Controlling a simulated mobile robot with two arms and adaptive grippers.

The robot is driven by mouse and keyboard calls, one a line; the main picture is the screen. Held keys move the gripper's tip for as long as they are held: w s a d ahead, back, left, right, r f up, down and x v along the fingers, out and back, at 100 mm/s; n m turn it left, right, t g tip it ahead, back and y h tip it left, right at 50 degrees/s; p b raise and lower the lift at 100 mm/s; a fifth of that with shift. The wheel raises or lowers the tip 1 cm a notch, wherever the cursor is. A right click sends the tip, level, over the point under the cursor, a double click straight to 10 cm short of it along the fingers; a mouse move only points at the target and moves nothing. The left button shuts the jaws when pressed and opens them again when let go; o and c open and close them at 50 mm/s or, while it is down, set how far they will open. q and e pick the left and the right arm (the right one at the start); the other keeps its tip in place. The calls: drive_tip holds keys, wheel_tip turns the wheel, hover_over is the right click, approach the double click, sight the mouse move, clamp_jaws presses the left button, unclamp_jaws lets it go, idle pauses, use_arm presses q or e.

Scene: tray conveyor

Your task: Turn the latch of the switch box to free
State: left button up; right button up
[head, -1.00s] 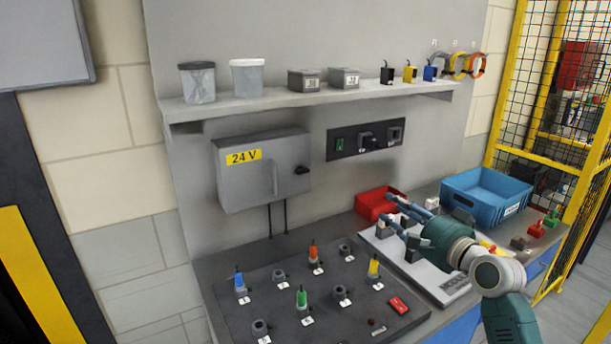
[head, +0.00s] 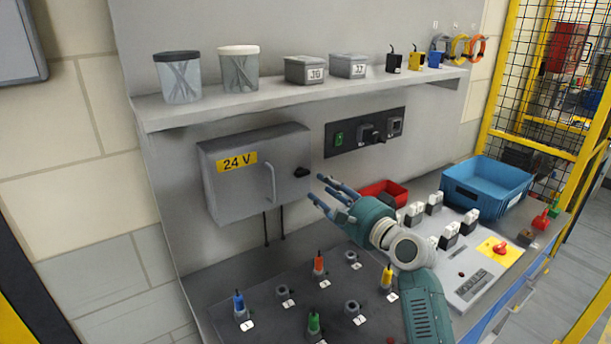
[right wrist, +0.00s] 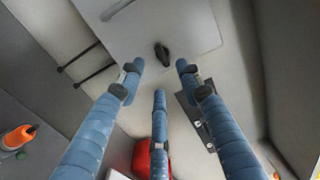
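The switch box (head: 232,188) is a grey wall box with a yellow "24 V" label and a vertical handle (head: 271,183) on its door. Its black latch (head: 301,172) sits at the right side of the door and looks roughly level. In the right wrist view the latch (right wrist: 162,54) shows just beyond the fingertips. My right gripper (head: 328,194) is to the right of and below the latch, apart from it. Its blue fingers (right wrist: 158,75) are spread with nothing between them. My left gripper is in neither view.
A shelf (head: 300,98) with tubs and small boxes runs above the switch box. A black socket panel (head: 364,132) is to its right. Below are a board with coloured plugs (head: 300,300), a red bin (head: 384,190) and a blue crate (head: 487,184).

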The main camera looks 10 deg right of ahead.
sight(304, 175)
drive_tip(key=p+x, duration=0.1)
drive_tip(key=x, duration=0.4)
drive_tip(key=shift+r, duration=0.15)
drive_tip(key=x, duration=0.2)
drive_tip(key=shift+w+a, duration=0.15)
drive_tip(key=shift+w, duration=0.2)
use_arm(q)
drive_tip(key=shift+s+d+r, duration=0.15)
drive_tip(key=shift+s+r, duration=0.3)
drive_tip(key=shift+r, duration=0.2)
use_arm(e)
clamp_jaws()
